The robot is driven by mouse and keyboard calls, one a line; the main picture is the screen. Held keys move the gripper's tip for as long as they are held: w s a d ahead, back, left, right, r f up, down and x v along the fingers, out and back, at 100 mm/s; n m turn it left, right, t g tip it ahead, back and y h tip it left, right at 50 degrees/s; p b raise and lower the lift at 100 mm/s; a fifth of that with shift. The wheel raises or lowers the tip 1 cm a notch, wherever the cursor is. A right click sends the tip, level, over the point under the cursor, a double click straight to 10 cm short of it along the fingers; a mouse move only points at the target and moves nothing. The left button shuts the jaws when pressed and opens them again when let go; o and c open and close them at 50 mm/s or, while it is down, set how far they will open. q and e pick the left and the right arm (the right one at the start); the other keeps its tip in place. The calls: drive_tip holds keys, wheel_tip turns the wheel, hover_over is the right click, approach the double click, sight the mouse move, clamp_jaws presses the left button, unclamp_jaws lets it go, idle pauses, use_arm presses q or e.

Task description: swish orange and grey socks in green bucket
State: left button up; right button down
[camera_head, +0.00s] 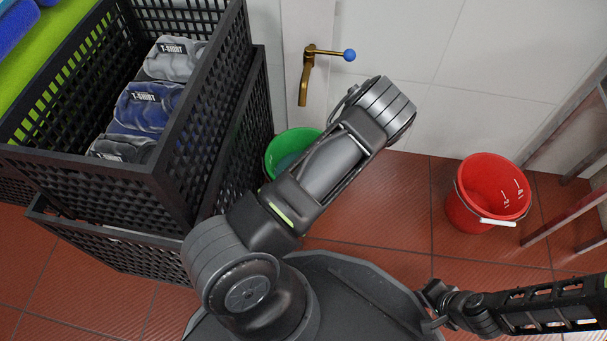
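The green bucket (273,150) stands on the floor by the white wall, beside the black crates. My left arm crosses in front of it, so only its left and upper rim and a patch of grey-blue inside show. I cannot make out any orange or grey sock. My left gripper is hidden behind my own arm. My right arm comes in low at the right, and its dark end (437,304) is beside my base. Whether its fingers are open or shut is unclear.
A red bucket (465,212) with a white handle grip stands on the tiles at right, near a metal frame (570,215). Stacked black crates (185,190) at left hold folded T-shirt packs (148,106). A brass door handle (309,75) is on the wall. Tiles between the buckets are clear.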

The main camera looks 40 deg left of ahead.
use_arm(q)
drive_tip(key=shift+r+p, duration=0.35)
drive_tip(key=shift+r, duration=0.45)
drive_tip(key=shift+f, duration=0.15)
drive_tip(key=shift+f+b, duration=0.8)
drive_tip(key=shift+f, duration=0.15)
drive_tip(key=shift+r, duration=0.1)
wheel_tip(320, 180, up, 18)
drive_tip(key=p, duration=1.3)
drive_tip(key=shift+f, duration=0.25)
